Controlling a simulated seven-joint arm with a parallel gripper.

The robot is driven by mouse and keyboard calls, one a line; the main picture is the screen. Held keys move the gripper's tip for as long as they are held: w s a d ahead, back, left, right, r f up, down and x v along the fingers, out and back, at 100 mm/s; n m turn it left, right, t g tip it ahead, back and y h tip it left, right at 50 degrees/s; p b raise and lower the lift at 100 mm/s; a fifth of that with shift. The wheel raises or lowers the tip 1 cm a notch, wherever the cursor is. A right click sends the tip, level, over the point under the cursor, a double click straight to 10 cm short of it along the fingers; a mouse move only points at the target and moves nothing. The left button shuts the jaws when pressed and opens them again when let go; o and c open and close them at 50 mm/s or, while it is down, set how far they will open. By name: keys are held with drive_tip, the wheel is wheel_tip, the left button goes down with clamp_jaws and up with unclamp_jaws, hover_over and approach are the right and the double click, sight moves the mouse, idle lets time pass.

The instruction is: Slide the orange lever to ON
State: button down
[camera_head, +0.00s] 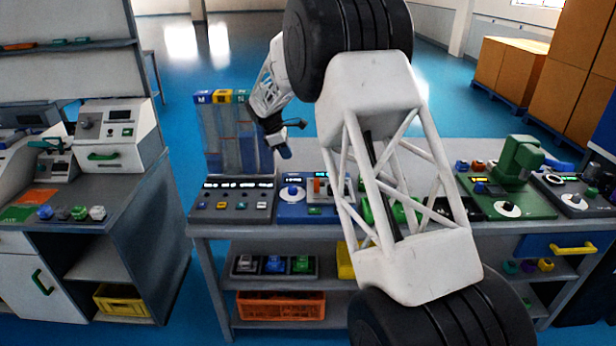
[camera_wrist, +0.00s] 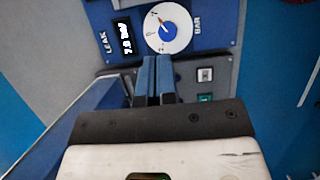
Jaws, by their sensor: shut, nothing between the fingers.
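The orange lever (camera_head: 317,186) stands upright on a blue test panel (camera_head: 290,212) on the middle bench in the head view. Its ON marking is too small to read there. My gripper (camera_head: 286,153) is above and slightly left of the lever, with its fingertips pointing down and apart from the panel. In the wrist view my gripper (camera_wrist: 156,62) has its two blue fingers together with nothing between them. Beyond them are a white dial (camera_wrist: 181,29) marked BAR and a LEAK display (camera_wrist: 124,36). The lever does not show in the wrist view.
A grey panel (camera_head: 232,206) with several displays is left of the blue panel. Clear upright sheets (camera_head: 222,135) stand behind it. My arm hides part of the bench to the right. A green machine (camera_head: 517,160) stands further right. An orange crate (camera_head: 280,305) is on the shelf below.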

drive_tip(key=shift+f, duration=0.3)
approach(319, 186)
drive_tip(key=a+f, duration=0.2)
drive_tip(key=w+a+f, duration=0.1)
drive_tip(key=a+f, duration=0.1)
drive_tip(key=f, duration=0.1)
drive_tip(key=shift+a, duration=0.25)
drive_tip(key=shift+d+f, duration=0.2)
drive_tip(key=shift+d, duration=1.9)
